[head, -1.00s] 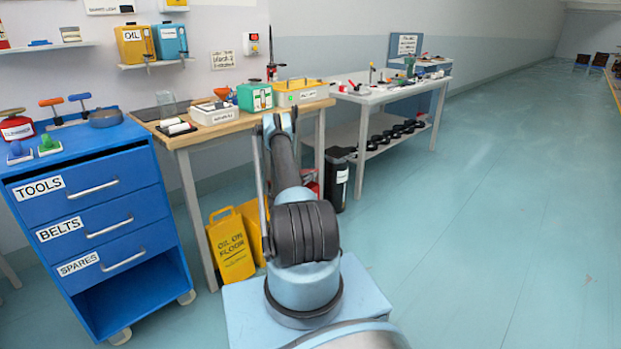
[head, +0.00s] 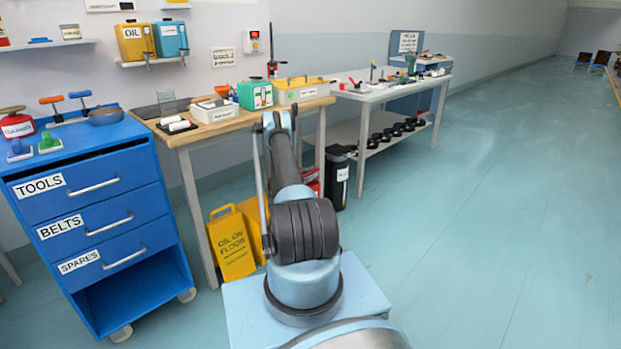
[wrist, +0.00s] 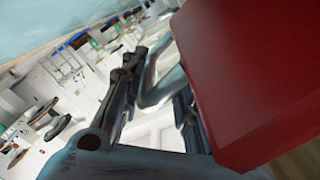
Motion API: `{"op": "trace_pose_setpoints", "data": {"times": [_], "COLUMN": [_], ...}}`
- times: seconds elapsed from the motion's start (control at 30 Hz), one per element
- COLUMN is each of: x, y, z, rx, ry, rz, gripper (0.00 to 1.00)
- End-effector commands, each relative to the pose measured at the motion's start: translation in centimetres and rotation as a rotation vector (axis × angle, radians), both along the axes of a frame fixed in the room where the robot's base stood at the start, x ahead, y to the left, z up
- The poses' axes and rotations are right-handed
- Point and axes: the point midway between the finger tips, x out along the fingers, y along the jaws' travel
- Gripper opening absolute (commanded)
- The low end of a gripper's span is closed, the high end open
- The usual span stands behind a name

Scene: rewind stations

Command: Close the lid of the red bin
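A large plain red surface (wrist: 250,75) fills the right side of the wrist view, very close to the camera; I cannot tell which part of the red bin it is, or whether it is the lid. In the head view, a small patch of red (head: 311,187) shows below the wooden bench, beside my arm, mostly hidden. My gripper (wrist: 158,80) shows in the wrist view with its dark fingers apart, left of the red surface. A pale grey curved bar lies between the fingers in the picture; I cannot tell whether they touch it.
A blue drawer cabinet (head: 95,215) stands at left. The floor (head: 490,220) at right is clear.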

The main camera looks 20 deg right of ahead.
Motion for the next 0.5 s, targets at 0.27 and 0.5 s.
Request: {"op": "trace_pose_setpoints", "data": {"times": [0.27,0.5], "x": [-0.3,-1.4], "y": [0.0,2.8], "z": [0.1,0.0], "rx": [-0.001,-0.001], "ry": [0.001,0.001], "rz": [-0.006,-0.002], "gripper": [0.32,0.32]}}
